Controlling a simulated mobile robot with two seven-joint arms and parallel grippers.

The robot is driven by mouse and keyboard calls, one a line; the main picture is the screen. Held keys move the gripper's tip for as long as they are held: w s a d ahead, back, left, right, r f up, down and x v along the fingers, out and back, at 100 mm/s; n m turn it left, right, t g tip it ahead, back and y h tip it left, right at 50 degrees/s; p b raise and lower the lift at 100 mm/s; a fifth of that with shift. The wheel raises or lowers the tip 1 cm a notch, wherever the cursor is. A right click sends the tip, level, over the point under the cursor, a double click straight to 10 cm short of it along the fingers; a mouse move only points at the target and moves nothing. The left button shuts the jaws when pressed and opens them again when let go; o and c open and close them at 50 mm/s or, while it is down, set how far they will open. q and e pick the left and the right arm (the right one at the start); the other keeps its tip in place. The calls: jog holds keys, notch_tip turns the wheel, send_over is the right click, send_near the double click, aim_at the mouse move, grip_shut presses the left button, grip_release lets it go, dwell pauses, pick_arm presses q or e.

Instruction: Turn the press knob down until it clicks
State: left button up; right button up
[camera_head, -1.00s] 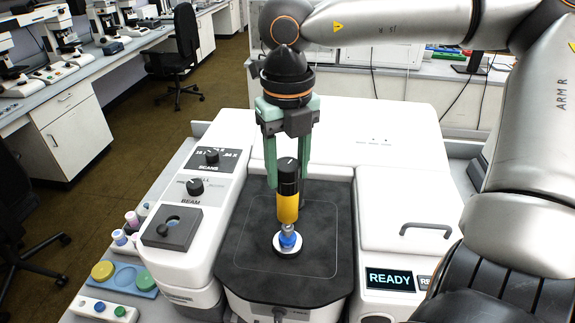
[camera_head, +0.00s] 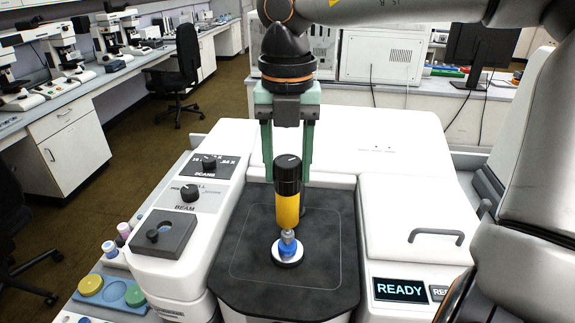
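The press knob (camera_head: 288,171) is a black cylinder with a white mark on top of a yellow column (camera_head: 288,210). Below the column is a silver tip over a blue piece on a white round base (camera_head: 287,250), on the dark sample plate. My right gripper (camera_head: 287,180) has green fingers pointing down, spread apart, one on each side behind the knob. The fingers look open. Their lower ends are partly hidden by the knob, and I cannot tell whether they touch it. My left gripper is not in view.
The infrared microscope's white body (camera_head: 390,150) surrounds the dark plate (camera_head: 240,285). Left are SCANS and BEAM knobs (camera_head: 190,193) and a grey block (camera_head: 162,235). Right are a handled lid (camera_head: 410,215) and a READY display (camera_head: 400,290). Coloured jars (camera_head: 90,285) stand at the lower left.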

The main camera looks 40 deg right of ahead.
aim_at(288, 161)
jog(key=o, duration=0.5)
jog(key=shift+c, duration=0.2)
notch_tip(288, 161, up, 12)
jog(key=shift+r+p, duration=0.25)
jog(key=shift+p, duration=0.15)
dwell(0.6)
